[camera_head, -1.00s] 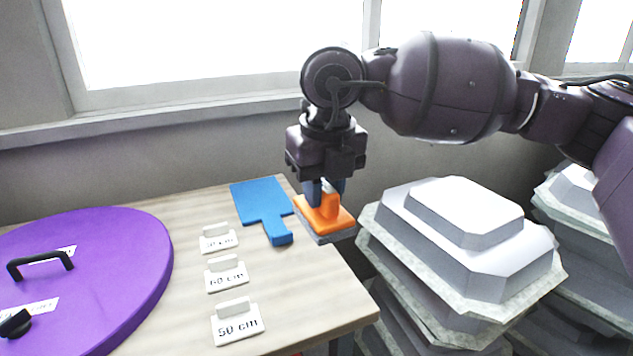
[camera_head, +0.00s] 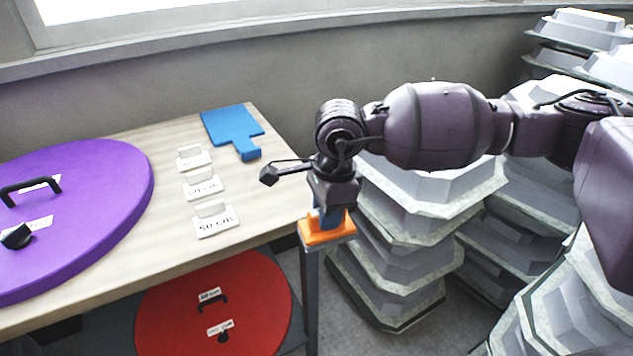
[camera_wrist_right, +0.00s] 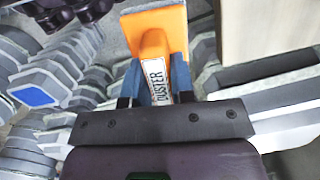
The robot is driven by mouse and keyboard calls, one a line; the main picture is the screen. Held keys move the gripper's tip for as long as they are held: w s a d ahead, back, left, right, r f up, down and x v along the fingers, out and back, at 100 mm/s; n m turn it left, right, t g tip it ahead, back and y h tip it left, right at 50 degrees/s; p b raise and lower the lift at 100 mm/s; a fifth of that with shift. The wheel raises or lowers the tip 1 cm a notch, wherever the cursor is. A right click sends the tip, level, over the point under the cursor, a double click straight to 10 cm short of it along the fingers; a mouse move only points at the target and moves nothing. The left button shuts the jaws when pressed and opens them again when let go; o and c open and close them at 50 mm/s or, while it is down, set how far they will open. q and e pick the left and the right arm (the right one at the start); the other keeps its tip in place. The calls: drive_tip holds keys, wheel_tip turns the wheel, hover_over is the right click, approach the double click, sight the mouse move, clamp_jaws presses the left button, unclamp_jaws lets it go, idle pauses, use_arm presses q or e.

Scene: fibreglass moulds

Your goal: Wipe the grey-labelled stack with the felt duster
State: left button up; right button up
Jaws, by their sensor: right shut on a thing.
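The felt duster is an orange block (camera_head: 327,232) with an upright handle and a thin grey pad underneath. My right gripper (camera_head: 328,214) is shut on its handle, just off the table's right corner in the head view. In the right wrist view the duster (camera_wrist_right: 155,45) lies between the blue fingers, with "DUSTER" on its handle. Several stacks of grey-white moulds stand to the right. The nearest stack (camera_head: 395,262) is right beside the duster, partly behind my arm. I cannot make out a grey label on any stack. My left gripper is out of view.
The wooden table (camera_head: 262,200) holds a purple disc (camera_head: 95,205), a blue paddle (camera_head: 228,124) and several white size cards. A red disc (camera_head: 255,300) lies on a lower shelf. A blue patch (camera_wrist_right: 33,96) marks one mould in the wrist view. More moulds (camera_head: 575,300) stand at the lower right.

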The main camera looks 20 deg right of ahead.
drive_tip(key=s+d+f+n, duration=0.2)
drive_tip(key=f+n, duration=0.6)
drive_tip(key=f, duration=0.2)
drive_tip(key=s+d+f+n+g+h, duration=0.1)
drive_tip(key=s+d+f+n, duration=0.1)
drive_tip(key=f+n, duration=0.7)
drive_tip(key=shift+d+f+n, duration=0.3)
drive_tip(key=shift+d+f, duration=0.05)
drive_tip(key=shift+d, duration=0.3)
